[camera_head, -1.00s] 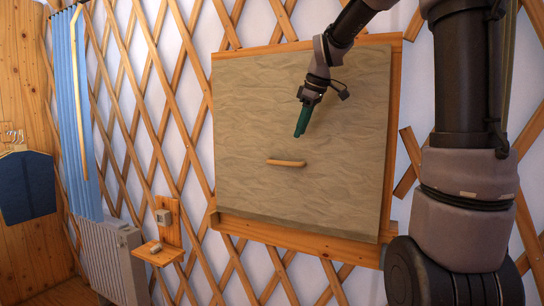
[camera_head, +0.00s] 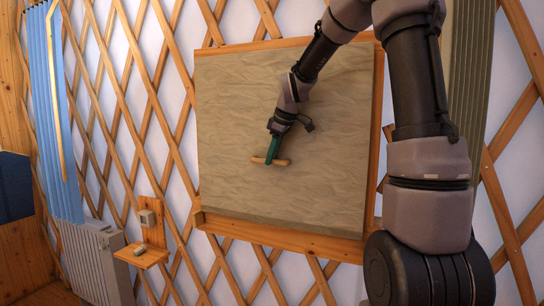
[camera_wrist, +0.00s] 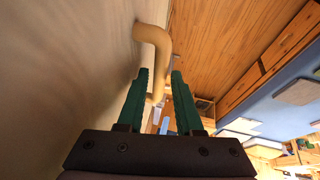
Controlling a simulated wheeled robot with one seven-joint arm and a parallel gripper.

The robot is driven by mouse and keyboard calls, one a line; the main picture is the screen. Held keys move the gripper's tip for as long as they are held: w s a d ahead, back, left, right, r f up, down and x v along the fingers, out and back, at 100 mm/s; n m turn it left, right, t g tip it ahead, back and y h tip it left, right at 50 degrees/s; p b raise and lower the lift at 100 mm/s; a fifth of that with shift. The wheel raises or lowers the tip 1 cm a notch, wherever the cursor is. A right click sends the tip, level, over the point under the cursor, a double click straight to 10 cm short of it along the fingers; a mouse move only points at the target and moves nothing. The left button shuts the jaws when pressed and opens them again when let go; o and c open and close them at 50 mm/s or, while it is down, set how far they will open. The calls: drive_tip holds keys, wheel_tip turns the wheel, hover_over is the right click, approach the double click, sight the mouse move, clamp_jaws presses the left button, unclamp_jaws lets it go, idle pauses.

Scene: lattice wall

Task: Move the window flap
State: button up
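The window flap (camera_head: 235,110) is a grey-beige wrinkled panel that lies over a wooden frame on the lattice wall. A small wooden handle (camera_head: 283,162) is on its lower middle; in the wrist view the handle (camera_wrist: 152,36) is a bent bar standing out from the panel. My gripper (camera_head: 270,158) has green fingers and is at the handle's left part. In the wrist view my gripper (camera_wrist: 160,73) is open, with the fingers apart and part of the handle showing between them. I cannot tell whether a finger touches it.
A wooden ledge (camera_head: 285,238) runs below the flap. To the left are a small wall shelf (camera_head: 143,255), a radiator (camera_head: 92,262) and a blue curtain (camera_head: 52,120). A striped greenish curtain (camera_head: 468,75) hangs at the right, behind my arm.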

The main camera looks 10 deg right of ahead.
clamp_jaws()
idle(1.5)
